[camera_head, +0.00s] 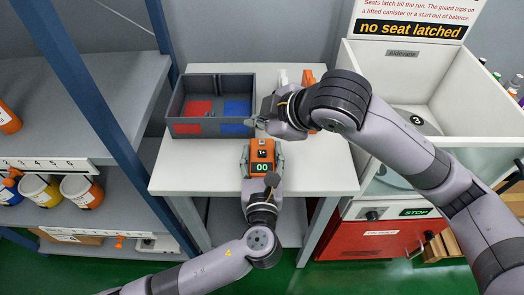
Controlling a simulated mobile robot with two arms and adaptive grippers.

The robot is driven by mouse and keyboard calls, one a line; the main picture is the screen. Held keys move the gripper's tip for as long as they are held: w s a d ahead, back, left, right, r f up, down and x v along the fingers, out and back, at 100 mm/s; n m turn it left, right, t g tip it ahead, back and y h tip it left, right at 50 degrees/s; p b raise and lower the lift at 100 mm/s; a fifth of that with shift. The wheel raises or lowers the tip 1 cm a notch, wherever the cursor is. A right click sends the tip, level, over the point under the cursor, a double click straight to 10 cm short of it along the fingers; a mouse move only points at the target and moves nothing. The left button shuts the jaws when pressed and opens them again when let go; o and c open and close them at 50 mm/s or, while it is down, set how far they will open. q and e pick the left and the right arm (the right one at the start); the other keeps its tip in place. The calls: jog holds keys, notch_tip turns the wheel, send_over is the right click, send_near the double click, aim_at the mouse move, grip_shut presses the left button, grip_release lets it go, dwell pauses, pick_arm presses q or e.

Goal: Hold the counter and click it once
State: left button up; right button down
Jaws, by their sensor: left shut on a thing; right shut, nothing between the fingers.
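The counter (262,157) is an orange box with a small display that reads 00 and a dark top part. My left gripper (262,172) is shut on it from below in the picture and holds it at the front of the white table. My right gripper (256,124) is shut and empty. Its fingertips are just above the counter in the picture, near its top end. I cannot tell whether they touch it.
A grey bin (176,106) with red and blue compartments stands on the white table (200,165), left of my grippers. An orange item (308,77) and a white one stand behind my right arm. A white machine marked "no seat latched" is at right. Shelves with jars are at left.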

aim_at(260, 155)
jog(key=shift+f, duration=3.4)
jog(key=shift+f, duration=0.1)
jog(key=shift+f, duration=0.35)
jog(key=shift+f, duration=0.45)
jog(key=shift+r, duration=0.9)
jog(key=shift+r, duration=2.5)
